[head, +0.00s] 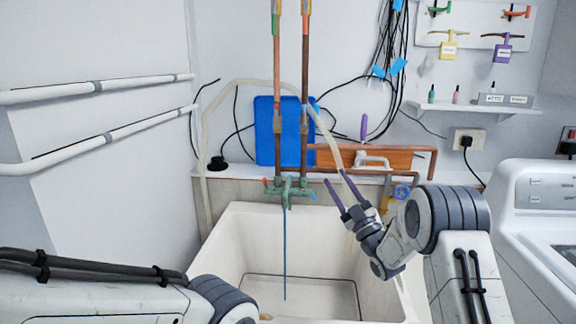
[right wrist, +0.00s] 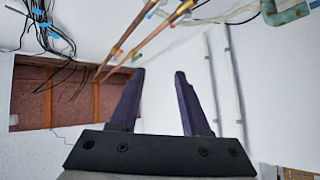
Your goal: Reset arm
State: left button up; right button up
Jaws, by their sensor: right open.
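My right gripper (head: 336,178) is raised above the right part of the sink, with its two purple fingers pointing up and to the left. It is open and empty. In the right wrist view its fingers (right wrist: 160,74) stand apart with only the wall behind the gap. My right arm comes in from the lower right. My left arm comes in from the lower left, and its gripper is not in view.
A white sink (head: 230,235) stands below, with a green tap (head: 288,188) and copper pipes (head: 305,70) behind it. A blue board (head: 265,140) leans at the wall. A white washing machine (head: 520,215) stands right. Black cables (head: 388,60) hang above.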

jog(key=s+d+f+m+g+h, duration=0.5)
jog(key=s+f+m+g+h, duration=0.45)
jog(key=f+h, duration=0.3)
jog(key=s+f+m+g, duration=0.3)
jog(key=s+f+g, duration=0.15)
jog(key=s, duration=0.75)
jog(key=s+f+m+g, duration=0.25)
jog(key=s+g, duration=0.25)
jog(key=s, duration=0.7)
jog(key=s+a+f+n+g+b, duration=0.1)
jog(key=s+a+f+n+b, duration=0.3)
jog(key=s+a+f+b, duration=0.45)
jog(key=s+a+f+n+g+b, duration=0.1)
jog(key=s+a+f+n+b, duration=0.35)
jog(key=f+b, duration=0.7)
notch_tip(320, 180, up, 29)
jog(key=p, duration=2.4)
jog(key=shift+s+a+r+m+y, duration=0.15)
jog(key=shift+a+r+m+y, duration=0.05)
jog(key=shift+m+y, duration=0.2)
